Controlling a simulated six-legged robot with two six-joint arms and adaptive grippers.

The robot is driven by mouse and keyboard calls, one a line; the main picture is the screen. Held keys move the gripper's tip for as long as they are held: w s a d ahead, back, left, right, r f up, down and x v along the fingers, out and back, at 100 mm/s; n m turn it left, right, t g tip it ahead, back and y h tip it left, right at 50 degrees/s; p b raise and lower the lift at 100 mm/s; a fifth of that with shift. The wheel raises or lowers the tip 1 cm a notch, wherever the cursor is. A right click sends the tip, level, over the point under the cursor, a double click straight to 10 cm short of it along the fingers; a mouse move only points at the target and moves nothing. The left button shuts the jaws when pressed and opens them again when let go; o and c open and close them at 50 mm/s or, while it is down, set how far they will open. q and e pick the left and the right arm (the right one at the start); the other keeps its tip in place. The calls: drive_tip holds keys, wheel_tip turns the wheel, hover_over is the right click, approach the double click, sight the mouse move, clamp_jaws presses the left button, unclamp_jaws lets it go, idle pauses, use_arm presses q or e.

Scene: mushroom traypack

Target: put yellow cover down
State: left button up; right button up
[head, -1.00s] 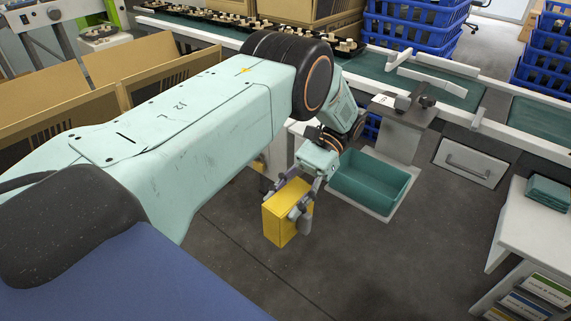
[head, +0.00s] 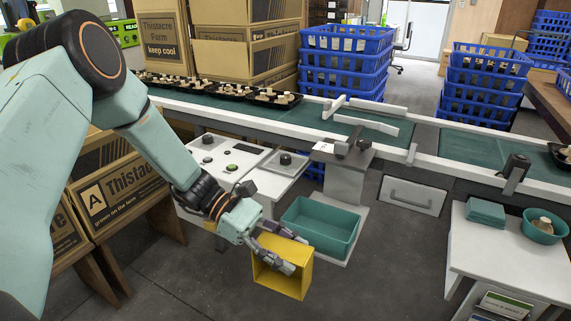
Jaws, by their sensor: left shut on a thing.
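The yellow cover (head: 284,280) is a box-like shell in the lower middle of the head view. My left gripper (head: 283,258) is shut on its upper wall and holds it, tilted, in front of the teal bin. Part of the cover's top edge is hidden behind the gripper's fingers. What lies directly under the cover cannot be told from this view. My right gripper is not in view.
A teal bin (head: 345,222) stands just behind the cover. A white control panel (head: 246,187) with knobs is to its left. The conveyor (head: 250,108) runs behind. A white side table (head: 510,258) with folded teal cloths stands right. Grey floor is open between.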

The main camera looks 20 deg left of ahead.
use_arm(q)
drive_tip(key=n+t, duration=0.1)
drive_tip(key=t, duration=0.1)
drive_tip(key=r+n+t, duration=0.1)
drive_tip(key=shift+w+a+n, duration=0.1)
drive_tip(key=shift+w+n, duration=0.15)
drive_tip(key=shift+n, duration=0.05)
drive_tip(key=n+t, duration=0.1)
drive_tip(key=n+t+y, duration=0.1)
drive_tip(key=shift+s+a+r+t, duration=0.1)
drive_tip(key=shift+s+r+t, duration=0.1)
drive_tip(key=shift+s+t, duration=0.1)
drive_tip(key=shift+s+r+n+t+y, duration=0.15)
drive_tip(key=shift+s+n+t+y, duration=0.25)
drive_tip(key=shift+s+n+t, duration=0.4)
drive_tip(key=shift+s+r+n+t+y, duration=0.1)
drive_tip(key=shift+s+n+t+y, duration=0.2)
drive_tip(key=shift+s+n+t, duration=0.15)
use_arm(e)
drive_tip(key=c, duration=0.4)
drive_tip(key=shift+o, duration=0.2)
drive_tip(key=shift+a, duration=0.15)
